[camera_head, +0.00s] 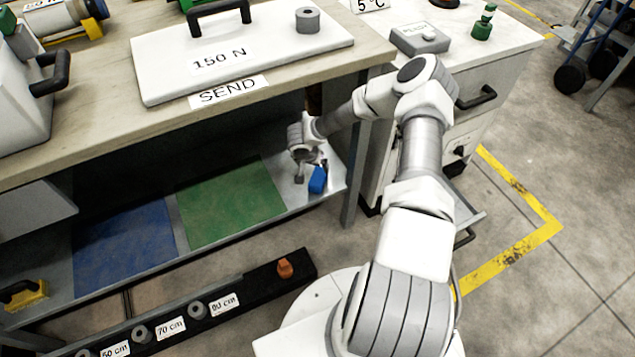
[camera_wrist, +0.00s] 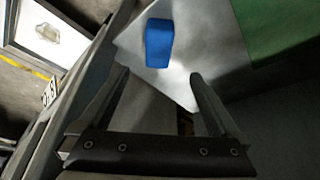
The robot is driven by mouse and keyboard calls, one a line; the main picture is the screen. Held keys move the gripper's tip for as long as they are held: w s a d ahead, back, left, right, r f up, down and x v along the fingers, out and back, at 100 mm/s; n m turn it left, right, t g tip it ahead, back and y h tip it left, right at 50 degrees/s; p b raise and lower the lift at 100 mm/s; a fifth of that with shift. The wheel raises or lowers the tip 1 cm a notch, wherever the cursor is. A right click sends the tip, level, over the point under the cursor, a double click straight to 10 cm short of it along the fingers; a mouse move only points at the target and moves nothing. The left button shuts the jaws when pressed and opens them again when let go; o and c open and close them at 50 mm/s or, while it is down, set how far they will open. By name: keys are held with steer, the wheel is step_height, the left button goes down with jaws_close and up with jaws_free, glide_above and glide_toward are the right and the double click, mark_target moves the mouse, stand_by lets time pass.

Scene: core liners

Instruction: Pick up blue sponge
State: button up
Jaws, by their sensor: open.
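The blue sponge (camera_head: 318,180) lies on the grey lower shelf (camera_head: 336,172) under the workbench, near its right end. In the wrist view the blue sponge (camera_wrist: 159,43) is a small blue block ahead of the fingertips, a little left of the middle of the gap between them. My gripper (camera_head: 312,165) reaches in under the bench top, just beside and above the sponge in the head view. In the wrist view my gripper (camera_wrist: 158,76) is open with nothing between its fingers. The fingertips appear apart from the sponge.
A green mat (camera_head: 232,200) and a blue mat (camera_head: 125,247) lie on the shelf to the left. The bench top (camera_head: 95,120) overhangs my gripper. A bench leg (camera_head: 354,178) and a drawer cabinet (camera_head: 480,120) stand to the right. A black rail (camera_head: 255,287) lies in front.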

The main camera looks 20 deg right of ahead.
mark_target(318, 176)
steer(key=b+x, duration=0.2)
steer(key=x, duration=0.5)
steer(key=b+x, duration=0.1)
steer(key=x, duration=0.1)
steer(key=b+x, duration=0.1)
steer(key=x, duration=0.1)
steer(key=shift+s+f, duration=0.2)
steer(key=shift+s, duration=0.2)
steer(key=shift+w+d+f+b, duration=0.15)
steer(key=shift+w+f+b, duration=0.15)
steer(key=shift+f, duration=0.15)
steer(key=shift+c, duration=0.3)
